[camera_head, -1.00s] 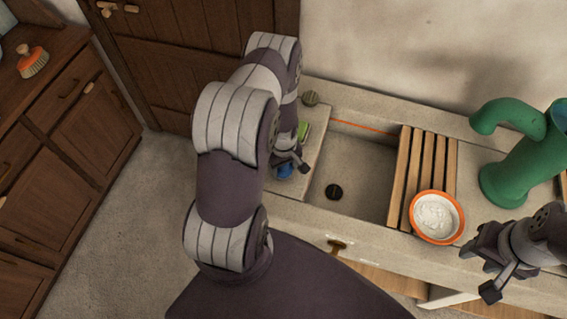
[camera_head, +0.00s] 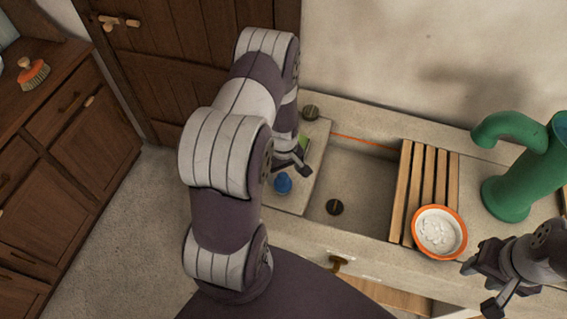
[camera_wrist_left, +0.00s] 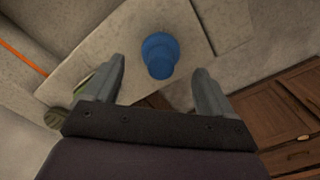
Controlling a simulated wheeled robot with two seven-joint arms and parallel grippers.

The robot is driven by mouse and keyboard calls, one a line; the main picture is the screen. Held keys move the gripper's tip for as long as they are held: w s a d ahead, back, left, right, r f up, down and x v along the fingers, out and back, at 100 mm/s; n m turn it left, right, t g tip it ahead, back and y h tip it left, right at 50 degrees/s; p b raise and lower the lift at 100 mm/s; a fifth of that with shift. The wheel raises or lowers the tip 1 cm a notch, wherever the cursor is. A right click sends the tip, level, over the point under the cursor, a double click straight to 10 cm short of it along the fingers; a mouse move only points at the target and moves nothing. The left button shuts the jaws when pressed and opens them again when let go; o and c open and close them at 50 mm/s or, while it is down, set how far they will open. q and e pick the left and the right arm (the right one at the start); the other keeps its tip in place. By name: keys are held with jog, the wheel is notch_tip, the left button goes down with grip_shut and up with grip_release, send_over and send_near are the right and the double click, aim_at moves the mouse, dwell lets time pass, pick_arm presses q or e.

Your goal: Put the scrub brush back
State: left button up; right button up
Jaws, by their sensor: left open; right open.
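An orange scrub brush (camera_head: 33,74) with pale bristles and a wooden knob lies on the wooden counter at the far left of the head view. My left gripper (camera_head: 293,167) is open above the slab left of the sink. A blue knobbed object (camera_head: 283,184) stands on that slab just below it; in the left wrist view the blue object (camera_wrist_left: 160,55) appears between the open fingers (camera_wrist_left: 158,78), with no visible grip on it. My right gripper (camera_head: 479,288) is open and empty at the lower right, near the orange-rimmed bowl.
The stone sink (camera_head: 350,180) has a wooden slatted rack (camera_head: 425,170) over its right side. The orange-rimmed bowl (camera_head: 440,254) with white contents stands at the rack's front. A green tap (camera_head: 515,170) rises at right. A green item (camera_head: 303,141) and a round dark object (camera_head: 310,113) are behind my left gripper.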

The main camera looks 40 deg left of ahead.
pick_arm(q)
notch_tip(320, 180, up, 7)
jog(key=shift+d+f+b, duration=0.15)
jog(key=shift+f+b, duration=0.05)
jog(key=shift+b, duration=0.2)
jog(key=s+d+r+m+t, duration=0.1)
jog(key=s+d+r+m, duration=0.6)
jog(key=d+r+m, duration=0.5)
jog(key=shift+s+d+r+m, duration=0.15)
jog(key=shift+r+m, duration=0.25)
jog(key=shift+r, duration=0.4)
jog(key=shift+f, duration=0.1)
